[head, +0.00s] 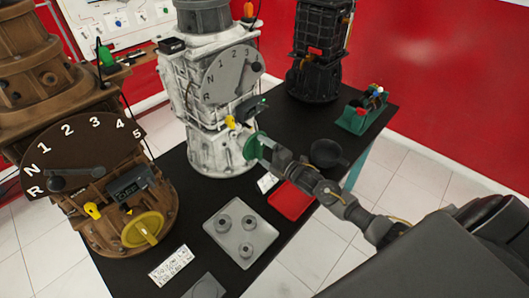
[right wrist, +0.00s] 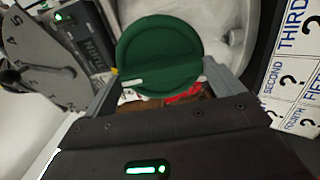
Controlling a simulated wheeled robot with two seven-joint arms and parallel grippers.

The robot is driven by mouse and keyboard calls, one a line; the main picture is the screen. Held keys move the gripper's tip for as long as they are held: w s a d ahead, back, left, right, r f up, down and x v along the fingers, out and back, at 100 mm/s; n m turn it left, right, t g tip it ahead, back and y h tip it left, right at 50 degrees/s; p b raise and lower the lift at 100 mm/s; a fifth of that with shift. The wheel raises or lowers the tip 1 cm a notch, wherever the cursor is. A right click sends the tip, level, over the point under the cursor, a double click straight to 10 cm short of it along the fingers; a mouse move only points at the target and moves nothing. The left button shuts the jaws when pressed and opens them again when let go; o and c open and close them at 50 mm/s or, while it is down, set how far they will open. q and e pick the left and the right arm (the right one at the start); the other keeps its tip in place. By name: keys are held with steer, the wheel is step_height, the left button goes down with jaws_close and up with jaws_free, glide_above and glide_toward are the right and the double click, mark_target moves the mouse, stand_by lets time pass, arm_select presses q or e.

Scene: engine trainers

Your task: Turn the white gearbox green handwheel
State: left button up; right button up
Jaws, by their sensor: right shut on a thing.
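The white gearbox (head: 207,100) stands on the black table with its grey numbered dial plate (head: 232,74) facing me. Its green handwheel (head: 252,146) is low on its right side. In the right wrist view the green handwheel (right wrist: 160,55) is a round disc with a short white mark at its lower left. My right gripper (head: 262,143) reaches in from the right and is shut on the handwheel, with a finger at each side of it. The fingers partly hide the wheel in the head view. My left gripper is not in view.
A brown gearbox (head: 70,130) with a yellow handwheel (head: 142,229) stands at the left. A black gearbox (head: 318,50) stands behind. A grey tray (head: 222,241) with round parts, a red tray (head: 291,203) and a green holder (head: 362,112) are on the table.

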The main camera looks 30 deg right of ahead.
steer(key=m, duration=0.5)
steer(key=shift+m+p, duration=0.3)
steer(key=shift+p, duration=0.05)
steer(key=m+p, duration=0.1)
steer(key=m, duration=0.3)
steer(key=shift+m, duration=0.3)
steer(key=m+p, duration=0.1)
steer(key=m, duration=0.4)
steer(key=m+p, duration=0.1)
steer(key=m, duration=0.4)
steer(key=shift+p, duration=0.3)
steer(key=o, duration=0.7)
steer(key=shift+c, duration=0.2)
